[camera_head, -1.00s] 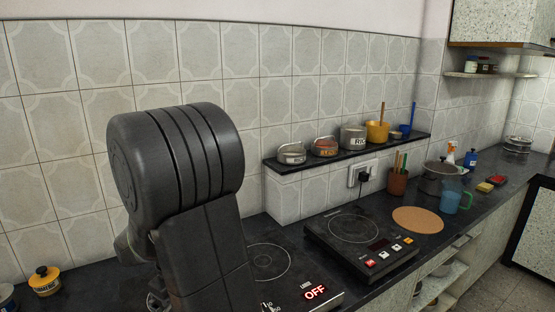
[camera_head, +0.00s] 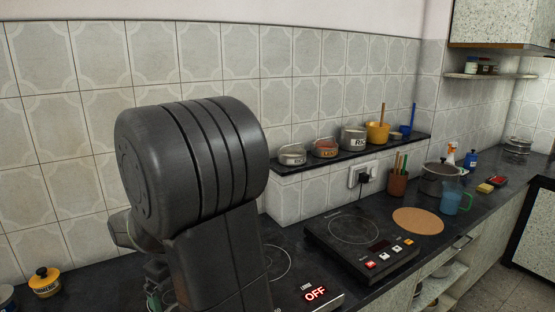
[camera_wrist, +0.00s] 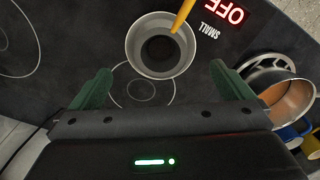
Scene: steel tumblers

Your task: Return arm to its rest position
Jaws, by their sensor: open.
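My gripper (camera_wrist: 163,84) shows in the wrist view with its two green fingers spread wide and nothing between them. A round grey metal vessel (camera_wrist: 134,50) stands just beyond the fingertips, seen from above, on the dark cooktop. A yellow handle (camera_wrist: 183,14) sticks out over its rim. In the head view my dark arm fills the left centre, upright and bent at the top. It hides the vessel and much of the left cooktop.
A wide pan with a copper-coloured inside (camera_wrist: 294,97) is right of the fingers. In the head view, a second cooktop (camera_head: 352,228), a round cork mat (camera_head: 418,220) and a blue mug (camera_head: 449,204) are to the right. A yellow jar (camera_head: 44,285) stands far left. Tiled wall is behind.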

